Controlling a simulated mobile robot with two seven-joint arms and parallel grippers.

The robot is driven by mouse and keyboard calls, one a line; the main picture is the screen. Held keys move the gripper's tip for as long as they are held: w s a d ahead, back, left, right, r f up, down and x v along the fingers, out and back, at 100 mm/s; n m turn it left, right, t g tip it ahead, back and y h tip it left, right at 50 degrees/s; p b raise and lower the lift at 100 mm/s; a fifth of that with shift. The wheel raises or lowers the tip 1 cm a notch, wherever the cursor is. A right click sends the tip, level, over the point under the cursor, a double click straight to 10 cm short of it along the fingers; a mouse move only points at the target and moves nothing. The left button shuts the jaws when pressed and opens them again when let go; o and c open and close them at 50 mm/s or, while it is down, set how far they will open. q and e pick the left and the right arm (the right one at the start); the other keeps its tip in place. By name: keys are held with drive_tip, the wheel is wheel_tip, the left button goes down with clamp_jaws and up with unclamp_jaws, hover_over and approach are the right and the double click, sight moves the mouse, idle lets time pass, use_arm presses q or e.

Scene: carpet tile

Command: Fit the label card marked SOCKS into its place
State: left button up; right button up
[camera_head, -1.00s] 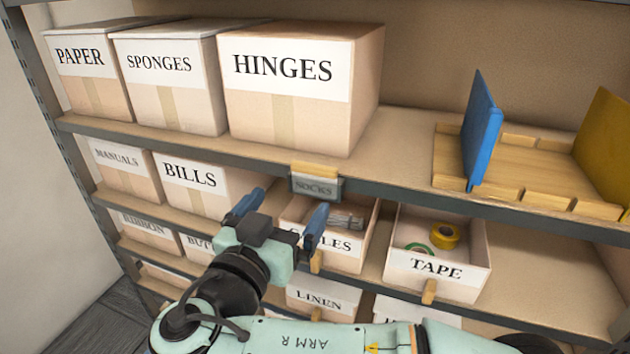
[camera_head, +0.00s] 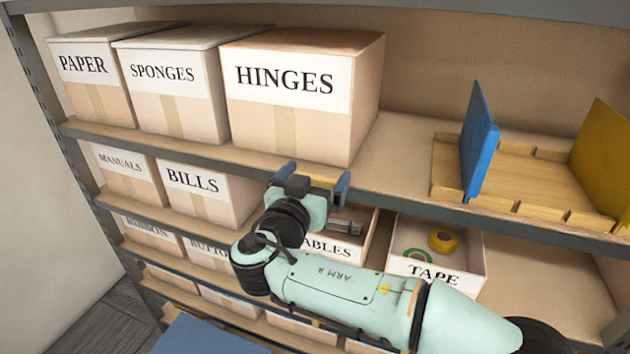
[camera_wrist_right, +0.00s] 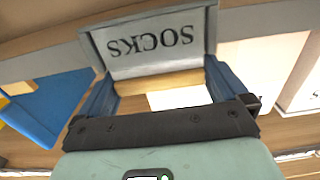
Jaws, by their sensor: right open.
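The grey SOCKS card (camera_wrist_right: 155,42) shows upside down in the right wrist view, at the shelf's front edge, within a grey frame. A wooden strip (camera_wrist_right: 160,82) lies along its edge nearest my gripper. My right gripper (camera_wrist_right: 158,88) is open, with one blue finger on each side of the strip and a gap showing. In the head view my right gripper (camera_head: 314,180) is at the shelf edge below the HINGES box and hides the card. I cannot tell how deep the card sits in the frame. My left gripper is not in view.
The HINGES box (camera_head: 290,125) stands just above my gripper on the shelf (camera_head: 400,150). The CABLES bin (camera_head: 345,245) and TAPE bin (camera_head: 440,265) are below. A wooden rack with a blue divider (camera_head: 478,140) stands right. The shelf between box and rack is clear.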

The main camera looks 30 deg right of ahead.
drive_tip(key=c, duration=0.7)
drive_tip(key=shift+o, duration=0.2)
